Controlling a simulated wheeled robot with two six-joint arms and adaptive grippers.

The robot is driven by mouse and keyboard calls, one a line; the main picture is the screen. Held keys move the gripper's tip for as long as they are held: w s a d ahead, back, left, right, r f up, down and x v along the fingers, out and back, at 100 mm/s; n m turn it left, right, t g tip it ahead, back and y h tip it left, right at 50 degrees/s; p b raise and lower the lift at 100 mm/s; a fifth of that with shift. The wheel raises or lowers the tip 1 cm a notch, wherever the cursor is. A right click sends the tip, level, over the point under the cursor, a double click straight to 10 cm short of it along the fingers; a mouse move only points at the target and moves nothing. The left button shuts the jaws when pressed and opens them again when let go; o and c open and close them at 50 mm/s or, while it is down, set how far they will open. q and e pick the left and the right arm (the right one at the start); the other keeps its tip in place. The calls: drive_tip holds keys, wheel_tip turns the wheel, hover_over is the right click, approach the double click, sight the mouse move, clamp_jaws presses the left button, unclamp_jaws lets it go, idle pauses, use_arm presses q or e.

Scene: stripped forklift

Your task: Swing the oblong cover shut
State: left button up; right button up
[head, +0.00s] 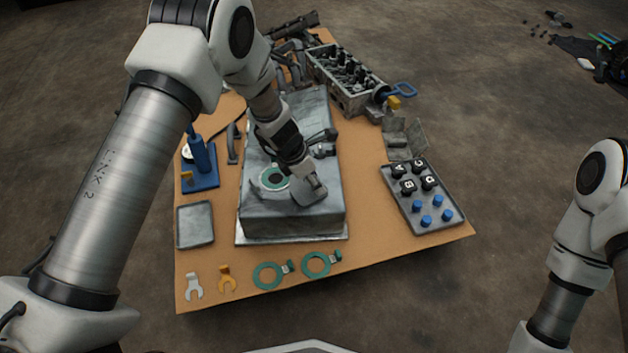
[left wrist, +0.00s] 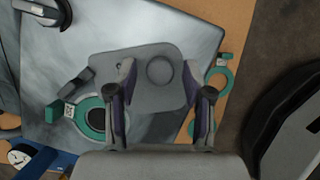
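The oblong cover (left wrist: 150,98) is a flat grey plate with rounded corners and a round mark. In the left wrist view it shows beyond and between the fingers of my left gripper (left wrist: 160,78). The fingers are spread apart near its two sides; whether they touch it is unclear. In the head view my left gripper (head: 310,188) is low over the front of the grey metal block (head: 290,222) and partly hides the cover. A green ring (head: 263,180) lies on the block left of the gripper, also in the left wrist view (left wrist: 82,126). My right gripper is out of frame.
Two green gaskets (head: 257,277) and two fork-shaped pieces lie along the board's (head: 370,235) front. A tray of knobs (head: 424,212) is right, an empty tray (head: 194,238) left, and an engine head (head: 352,97) behind. The board between block and knob tray is clear.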

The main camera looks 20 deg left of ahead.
use_arm(q)
clamp_jaws()
